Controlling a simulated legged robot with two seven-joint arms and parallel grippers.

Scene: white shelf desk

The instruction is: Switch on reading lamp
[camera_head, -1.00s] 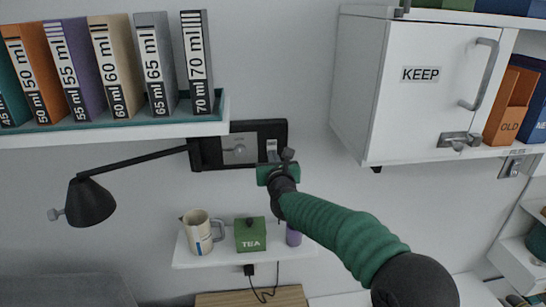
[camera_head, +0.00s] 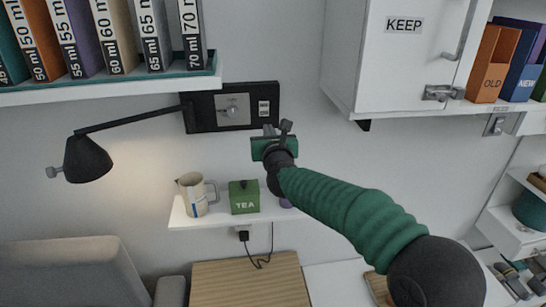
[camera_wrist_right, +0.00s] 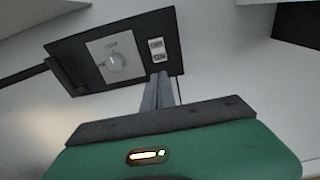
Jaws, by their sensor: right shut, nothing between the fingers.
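The black reading lamp (camera_head: 87,158) hangs at the left on a thin arm from a black wall panel (camera_head: 206,121). A faint warm glow shows under its shade and on the wall below. The panel carries a grey dial (camera_wrist_right: 116,60) marked like "LIGHT" and a small white switch (camera_wrist_right: 157,50) to its right; this switch also shows in the head view (camera_head: 264,108). My right gripper (camera_head: 278,128) is shut and empty, with its fingertips (camera_wrist_right: 162,78) just below the switch. I cannot tell whether they touch it. My left gripper is out of view.
A small shelf (camera_head: 222,219) below holds a jug (camera_head: 192,197) and a green TEA box (camera_head: 244,198). A shelf of binders (camera_head: 116,93) is at upper left. A white KEEP cabinet (camera_head: 392,75) is at upper right.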

